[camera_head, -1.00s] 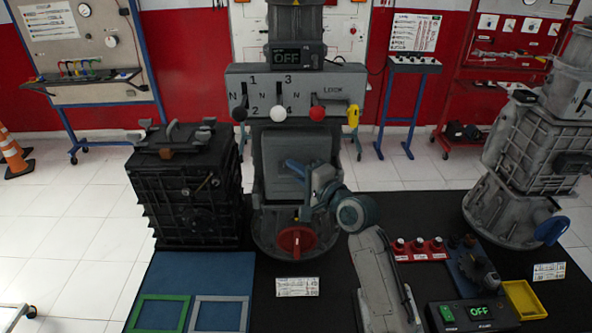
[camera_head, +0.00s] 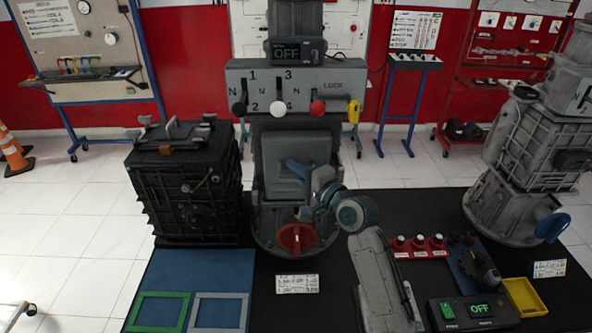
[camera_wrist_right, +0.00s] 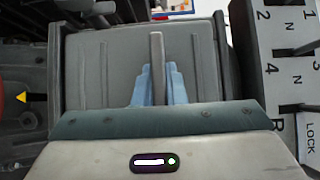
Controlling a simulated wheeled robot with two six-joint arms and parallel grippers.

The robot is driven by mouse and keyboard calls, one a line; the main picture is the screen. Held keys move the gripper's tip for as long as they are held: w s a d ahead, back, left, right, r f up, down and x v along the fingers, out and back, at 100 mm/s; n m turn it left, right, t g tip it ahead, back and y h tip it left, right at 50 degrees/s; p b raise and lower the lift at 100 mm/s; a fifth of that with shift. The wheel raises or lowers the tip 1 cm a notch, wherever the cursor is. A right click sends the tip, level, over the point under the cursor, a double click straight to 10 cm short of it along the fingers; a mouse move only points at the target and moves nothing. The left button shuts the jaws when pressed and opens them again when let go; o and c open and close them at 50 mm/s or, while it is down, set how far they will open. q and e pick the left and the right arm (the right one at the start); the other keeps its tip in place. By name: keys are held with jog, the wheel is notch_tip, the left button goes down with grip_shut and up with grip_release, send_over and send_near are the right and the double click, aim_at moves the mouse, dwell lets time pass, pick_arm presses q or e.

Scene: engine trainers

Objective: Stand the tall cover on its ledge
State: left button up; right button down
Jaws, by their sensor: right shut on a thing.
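The tall cover (camera_head: 278,150) is a grey upright panel on the front of the middle grey machine, below its lever plate. My right gripper (camera_head: 294,168) reaches it from the lower right. In the right wrist view, the blue fingers (camera_wrist_right: 157,88) are shut on the upright rib of the cover (camera_wrist_right: 95,75), one finger on each side. The cover's lower part is partly hidden by my gripper and wrist. I cannot tell which edge is the ledge, or whether the cover touches it. My left gripper is not in view.
The lever plate (camera_head: 255,75) with its knobs is just above the cover. A red knob (camera_head: 296,238) is below. A black ribbed housing (camera_head: 185,185) stands close on the left. A blue mat (camera_head: 205,272) holds green and grey frames. A control box (camera_head: 460,315) is front right.

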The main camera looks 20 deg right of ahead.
jog(key=shift+r, duration=0.1)
jog(key=c, duration=1.4)
grip_release()
jog(key=shift+s, duration=0.1)
jog(key=shift+s+d+f, duration=0.1)
jog(key=shift+s+f, duration=0.1)
jog(key=shift+s, duration=0.05)
jog(key=b+v, duration=0.3)
jog(key=v, duration=0.7)
jog(key=shift+r, duration=0.2)
jog(key=shift+s, duration=0.15)
